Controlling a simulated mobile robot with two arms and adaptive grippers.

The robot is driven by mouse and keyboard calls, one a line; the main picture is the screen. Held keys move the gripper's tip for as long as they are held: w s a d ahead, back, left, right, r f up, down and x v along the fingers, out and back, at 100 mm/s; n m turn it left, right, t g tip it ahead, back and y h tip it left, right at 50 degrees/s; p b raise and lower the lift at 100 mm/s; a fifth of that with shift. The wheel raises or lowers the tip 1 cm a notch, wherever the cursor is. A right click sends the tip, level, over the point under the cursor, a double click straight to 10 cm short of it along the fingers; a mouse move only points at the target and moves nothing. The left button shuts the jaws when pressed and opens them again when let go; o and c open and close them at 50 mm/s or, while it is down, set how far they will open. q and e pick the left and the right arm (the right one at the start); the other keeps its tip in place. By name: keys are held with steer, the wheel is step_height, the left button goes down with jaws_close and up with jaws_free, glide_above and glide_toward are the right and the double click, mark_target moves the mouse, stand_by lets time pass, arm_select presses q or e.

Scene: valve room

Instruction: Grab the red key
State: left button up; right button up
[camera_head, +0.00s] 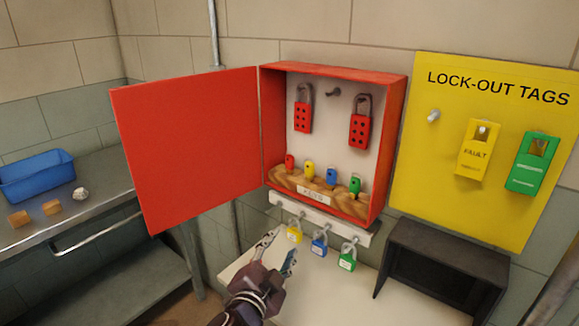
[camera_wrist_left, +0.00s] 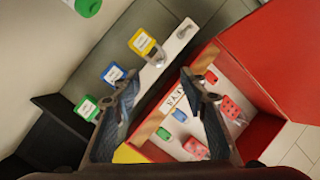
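The red key (camera_head: 290,162) stands at the left end of a wooden key holder (camera_head: 347,203) inside the open red cabinet. It also shows in the left wrist view (camera_wrist_left: 211,77), beyond one finger. To its right stand the yellow key (camera_head: 309,169), the blue key (camera_head: 332,176) and the green key (camera_head: 355,185). My left gripper (camera_head: 279,249) is open, with nothing between its fingers. It is below and in front of the cabinet, apart from the red key. Its two spread fingers frame the left wrist view (camera_wrist_left: 159,76). My right gripper is not in view.
A white rail with yellow (camera_head: 295,232), blue (camera_head: 320,245) and green (camera_head: 348,257) padlocks hangs below the cabinet, close to my left gripper. The red door (camera_head: 190,145) stands open at left. A dark box (camera_head: 445,262) sits at right.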

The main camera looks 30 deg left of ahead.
arm_select(q)
steer(key=w+d+r+m+t+h, duration=0.3)
steer(key=r+m+t+h, duration=0.1)
steer(key=r+m, duration=0.4)
steer(key=w+d+r+m+t+h, duration=0.25)
steer(key=r+m+h, duration=0.25)
steer(key=r, duration=0.6)
steer(key=m+g+y, duration=0.3)
steer(key=m+g, duration=0.7)
steer(key=m, duration=0.8)
glide_toward(288, 156)
steer(key=p+x, duration=0.4)
steer(key=x, duration=0.3)
steer(key=shift+w, duration=0.45)
steer(key=shift+w+f+p, duration=0.3)
steer(key=shift+f, duration=0.05)
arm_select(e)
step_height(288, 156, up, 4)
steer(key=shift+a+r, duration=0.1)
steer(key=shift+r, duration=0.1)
